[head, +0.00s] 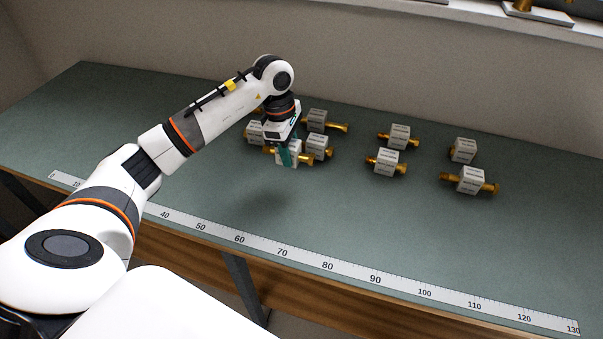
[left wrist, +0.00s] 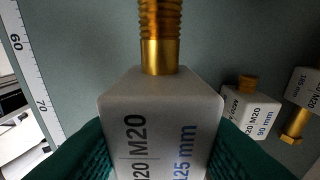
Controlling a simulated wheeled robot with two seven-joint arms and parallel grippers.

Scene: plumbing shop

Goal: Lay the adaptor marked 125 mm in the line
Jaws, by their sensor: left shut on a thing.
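My left gripper (head: 287,153) is shut on an adaptor, a pale grey block with brass ends. In the left wrist view the held adaptor (left wrist: 160,115) fills the middle, and its face reads M20 and 125 mm. A threaded brass end points up the picture, away from the block. It seems held above the bench, as a soft shadow lies on the bench in front of it. The green fingers partly cover the block in the head view. My right gripper is not in view.
An adaptor marked 90 mm (left wrist: 250,112) lies close to the right of the held one. More adaptors lie behind and to the right, such as one at far right (head: 470,180). A white ruler (head: 328,266) runs along the front edge of the green bench (head: 500,235). The bench's middle front is clear.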

